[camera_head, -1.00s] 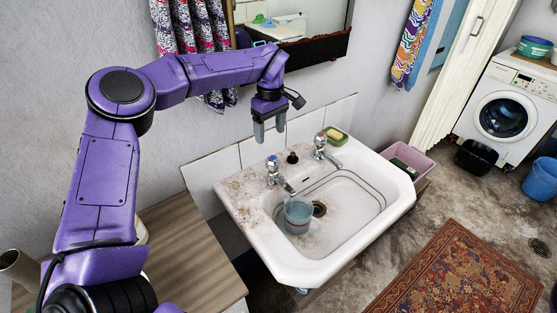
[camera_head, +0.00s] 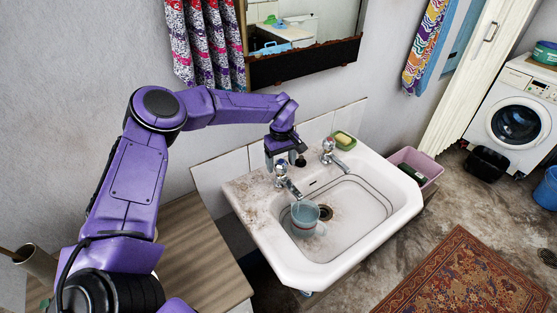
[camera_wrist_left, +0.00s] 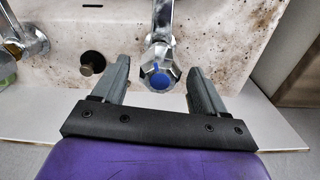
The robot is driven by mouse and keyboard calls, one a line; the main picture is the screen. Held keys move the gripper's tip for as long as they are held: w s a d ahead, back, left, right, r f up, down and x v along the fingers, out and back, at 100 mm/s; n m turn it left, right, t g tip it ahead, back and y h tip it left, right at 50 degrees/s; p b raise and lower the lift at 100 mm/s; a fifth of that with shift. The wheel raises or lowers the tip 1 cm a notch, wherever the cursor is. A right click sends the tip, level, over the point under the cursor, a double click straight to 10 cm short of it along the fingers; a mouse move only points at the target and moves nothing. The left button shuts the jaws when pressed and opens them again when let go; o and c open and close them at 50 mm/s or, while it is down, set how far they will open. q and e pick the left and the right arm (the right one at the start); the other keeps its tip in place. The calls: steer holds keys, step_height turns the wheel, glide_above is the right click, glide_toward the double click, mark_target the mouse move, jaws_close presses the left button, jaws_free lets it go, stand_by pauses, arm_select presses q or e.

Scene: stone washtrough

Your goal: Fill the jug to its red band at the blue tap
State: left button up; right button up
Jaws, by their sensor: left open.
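The blue tap (camera_head: 283,174) is chrome with a blue-marked knob and stands on the back left of the white basin. In the left wrist view its blue-capped knob (camera_wrist_left: 160,78) sits between the two fingertips, with a gap on each side. My left gripper (camera_head: 282,160) is open around the knob. It also shows in the left wrist view (camera_wrist_left: 158,76). The pale blue, see-through jug (camera_head: 305,216) stands upright in the basin under the tap's spout. A faint reddish band shows low on it. I cannot make out its water level or any stream. My right gripper is out of view.
The basin (camera_head: 345,245) has a dark drain (camera_head: 326,212) right of the jug. A second tap (camera_head: 331,153) and a soap dish (camera_head: 344,141) are to the right, with a black plug (camera_head: 301,160) between the taps. A wooden counter (camera_head: 200,255) lies left.

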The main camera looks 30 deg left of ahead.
mark_target(280, 161)
arm_select(q)
steer(key=c, duration=1.1)
steer(key=shift+o, duration=0.2)
steer(key=shift+r+m+p, duration=0.15)
steer(key=shift+m+p, duration=0.35)
steer(key=shift+m, duration=1.2)
steer(key=o, duration=1.1)
steer(key=shift+c, duration=0.2)
step_height(280, 161, up, 10)
steer(key=b, duration=0.2)
steer(key=shift+a+r, duration=0.15)
steer(key=shift+r, duration=0.05)
